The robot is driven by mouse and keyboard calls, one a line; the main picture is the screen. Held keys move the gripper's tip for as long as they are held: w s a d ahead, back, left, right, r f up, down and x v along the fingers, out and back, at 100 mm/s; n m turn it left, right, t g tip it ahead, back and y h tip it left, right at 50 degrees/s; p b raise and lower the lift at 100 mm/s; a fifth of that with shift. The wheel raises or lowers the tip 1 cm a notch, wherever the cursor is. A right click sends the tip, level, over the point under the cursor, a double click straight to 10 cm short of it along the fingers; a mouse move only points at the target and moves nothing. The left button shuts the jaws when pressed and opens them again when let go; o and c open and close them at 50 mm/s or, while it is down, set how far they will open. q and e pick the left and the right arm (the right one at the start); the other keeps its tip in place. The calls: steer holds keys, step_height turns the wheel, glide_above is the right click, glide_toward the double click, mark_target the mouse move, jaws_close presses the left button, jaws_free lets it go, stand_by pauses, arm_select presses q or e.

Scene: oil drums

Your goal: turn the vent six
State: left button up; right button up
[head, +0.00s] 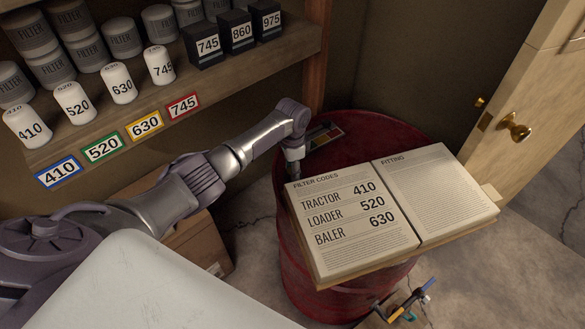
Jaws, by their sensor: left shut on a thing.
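A red oil drum (375,127) stands in the middle right of the head view. An open book (440,205) on a wooden board covers much of its top. My left gripper (294,168) points down at the drum's left rim, by the book's top left corner. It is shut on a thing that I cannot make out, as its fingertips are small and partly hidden. I cannot see a vent clearly. My right gripper is out of view.
A shelf (245,62) at upper left holds white numbered filters (159,65), grey filters and black boxes (236,32). A cardboard box (195,245) sits on the floor left of the drum. A wooden door (535,95) stands at right. Coloured tools (405,302) lie in front.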

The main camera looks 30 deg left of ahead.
arm_select(q)
steer(key=o, duration=1.2)
steer(key=shift+c, duration=0.2)
steer(key=shift+r, duration=0.15)
step_height(320, 180, up, 12)
steer(key=shift+f, duration=0.2)
